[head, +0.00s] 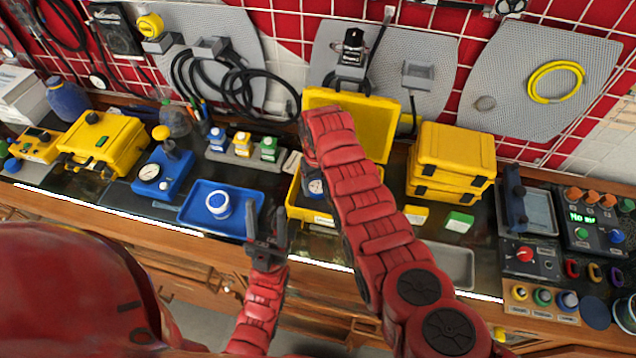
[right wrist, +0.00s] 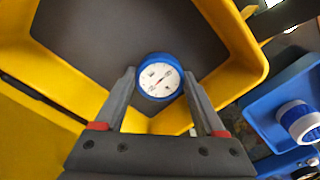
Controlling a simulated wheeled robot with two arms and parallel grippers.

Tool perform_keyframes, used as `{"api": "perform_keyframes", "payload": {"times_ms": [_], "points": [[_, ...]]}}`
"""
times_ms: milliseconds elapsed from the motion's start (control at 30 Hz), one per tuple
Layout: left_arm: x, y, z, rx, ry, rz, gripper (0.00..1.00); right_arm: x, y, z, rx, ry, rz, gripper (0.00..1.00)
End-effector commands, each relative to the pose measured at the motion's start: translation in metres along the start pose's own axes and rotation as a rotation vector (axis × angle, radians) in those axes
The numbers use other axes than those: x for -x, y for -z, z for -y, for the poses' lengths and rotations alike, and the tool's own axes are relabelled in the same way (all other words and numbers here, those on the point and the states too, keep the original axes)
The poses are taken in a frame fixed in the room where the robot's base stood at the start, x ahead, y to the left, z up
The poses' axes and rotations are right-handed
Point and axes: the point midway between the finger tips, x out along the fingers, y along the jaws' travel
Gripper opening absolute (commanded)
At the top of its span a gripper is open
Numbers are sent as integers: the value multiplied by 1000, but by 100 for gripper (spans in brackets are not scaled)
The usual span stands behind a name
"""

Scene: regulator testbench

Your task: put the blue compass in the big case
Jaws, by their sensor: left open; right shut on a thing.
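The blue compass (right wrist: 159,77), a round white dial with a blue rim, is between the fingertips of my right gripper (right wrist: 158,84), which is shut on it. It is over the dark inside of the open yellow big case (right wrist: 235,50); I cannot tell whether it touches the floor. In the head view the compass (head: 314,186) shows beside my right arm, which hides much of the case; the case's raised lid (head: 375,125) stands behind. My left gripper (head: 266,235) is open and empty at the bench's front edge, left of the case.
A blue tray (head: 190,217) with a blue-and-white round item (head: 218,205) lies left of the case. Stacked yellow cases (head: 455,160) stand to the right. A blue gauge block (head: 163,177) and a closed yellow case (head: 103,143) are further left.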

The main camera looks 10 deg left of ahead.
Motion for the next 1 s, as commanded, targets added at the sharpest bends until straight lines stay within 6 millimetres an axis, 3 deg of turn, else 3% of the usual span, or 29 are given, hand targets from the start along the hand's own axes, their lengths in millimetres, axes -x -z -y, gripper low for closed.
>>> {"api": "perform_keyframes", "payload": {"times_ms": [400, 433, 567, 1000], "points": [[3, 0, 0, 0, 0, 0, 50, -9, -1, 0, 0, 0, 3, 16], [2, 0, 0, 0, 0, 0, 50, -9, -1, 0, 1, 0, 3, 74], [1, 0, 0, 0, 0, 0, 50, -8, -1, 0, 1, 0, 2, 97], [2, 0, 0, 0, 0, 0, 50, 2, 1, 0, 1, -1, -5, 100]]}}
